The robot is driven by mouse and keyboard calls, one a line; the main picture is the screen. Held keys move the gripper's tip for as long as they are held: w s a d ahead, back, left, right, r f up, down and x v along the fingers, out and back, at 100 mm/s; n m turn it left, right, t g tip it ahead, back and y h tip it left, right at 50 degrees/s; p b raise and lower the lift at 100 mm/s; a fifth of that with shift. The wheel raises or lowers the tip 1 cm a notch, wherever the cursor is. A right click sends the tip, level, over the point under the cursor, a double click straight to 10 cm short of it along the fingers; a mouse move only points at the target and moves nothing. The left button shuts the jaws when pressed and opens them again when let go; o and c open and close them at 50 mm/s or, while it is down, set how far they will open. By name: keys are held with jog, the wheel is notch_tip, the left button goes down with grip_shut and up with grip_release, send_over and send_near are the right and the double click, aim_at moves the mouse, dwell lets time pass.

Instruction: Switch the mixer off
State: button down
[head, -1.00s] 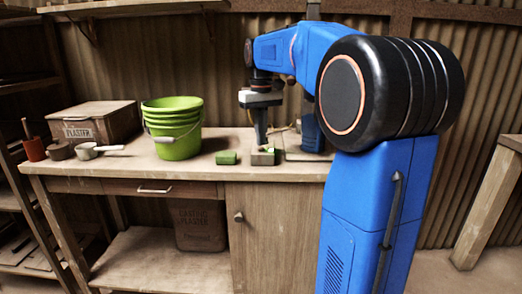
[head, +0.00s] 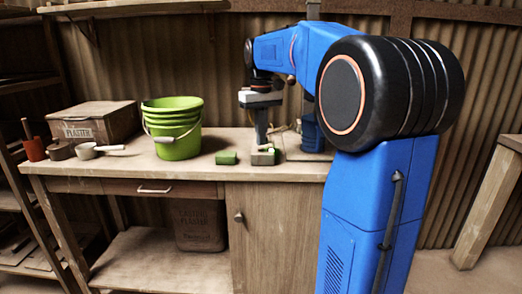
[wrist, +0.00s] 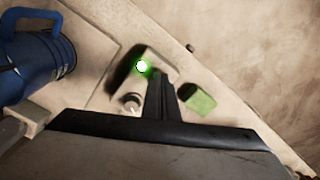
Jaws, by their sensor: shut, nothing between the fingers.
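A small pale switch box (wrist: 157,67) carries a glowing green light (wrist: 142,67) and a round pale button (wrist: 131,103) in the wrist view. The box (head: 264,158) also shows on the bench in the head view. My gripper (wrist: 158,78) is shut and empty, pointing down at the box. Its fingertips lie just right of the light and the button in the wrist view. I cannot tell whether they touch the box. A blue handled vessel (wrist: 40,62), perhaps part of the mixer, stands left of the box. It is partly hidden by my arm in the head view (head: 312,134).
A green block (head: 226,158) lies on the bench close to the box. A green bucket (head: 175,140), a plaster box (head: 98,122), and a pale scoop (head: 88,151) stand farther left. The bench front is clear.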

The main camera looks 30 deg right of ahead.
aim_at(261, 149)
jog(key=shift+f, duration=0.8)
dwell(1.0)
jog(key=shift+r, duration=0.1)
notch_tip(261, 149, up, 7)
dwell(1.0)
dwell(0.4)
jog(key=s+a+f+t, duration=0.1)
jog(key=s+a+f, duration=0.4)
jog(key=s, duration=0.2)
jog(key=s+a+f+t, duration=0.1)
jog(key=s+a+f, duration=0.35)
jog(key=s, duration=0.35)
jog(key=s+a+f+t, duration=0.1)
jog(key=s+a+f, duration=0.1)
jog(key=s+f, duration=0.4)
jog(key=s+a+f+t, duration=0.1)
jog(key=s+a+f, duration=0.2)
jog(key=s+f, duration=0.4)
notch_tip(261, 149, down, 2)
jog(key=shift+s+f+n+t, duration=0.1)
jog(key=shift+s+n+t, duration=0.2)
jog(key=shift+n+t, duration=0.1)
